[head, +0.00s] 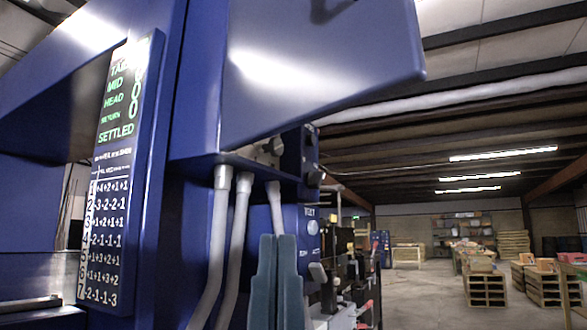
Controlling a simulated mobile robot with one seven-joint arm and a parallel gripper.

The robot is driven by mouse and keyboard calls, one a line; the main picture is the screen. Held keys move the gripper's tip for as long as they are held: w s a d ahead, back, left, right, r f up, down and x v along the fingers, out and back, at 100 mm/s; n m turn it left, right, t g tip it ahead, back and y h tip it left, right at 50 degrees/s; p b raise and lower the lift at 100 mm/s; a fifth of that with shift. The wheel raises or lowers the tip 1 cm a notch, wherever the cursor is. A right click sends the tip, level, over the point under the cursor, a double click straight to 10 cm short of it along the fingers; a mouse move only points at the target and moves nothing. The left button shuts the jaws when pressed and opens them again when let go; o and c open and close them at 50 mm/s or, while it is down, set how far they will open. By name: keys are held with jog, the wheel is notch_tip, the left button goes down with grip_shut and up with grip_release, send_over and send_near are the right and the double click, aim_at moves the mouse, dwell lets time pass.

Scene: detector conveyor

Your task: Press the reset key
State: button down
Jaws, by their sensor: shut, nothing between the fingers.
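A blue control box (304,243) shows near the middle of the head view, beyond my gripper. Small white lettering at its top is too blurred to read surely, but may say reset. A pale round key (308,227) sits under that lettering. A grey knob or lever (317,272) is lower on the same box. My gripper (277,240) points up at the bottom centre, its two grey-blue fingers close together and empty. It overlaps the left part of the box in the picture. I cannot tell its distance from the key; no contact shows.
A large blue machine housing (325,80) overhangs from above. Grey pipes (215,245) run down left of my gripper. A display panel (115,170) on the left reads SETTLED above rows of signed numbers. Pallets (485,285) stand right on open floor.

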notch_tip(320, 180, up, 26)
jog(key=p, duration=2.5)
jog(key=shift+f, duration=0.25)
jog(key=shift+f, duration=0.1)
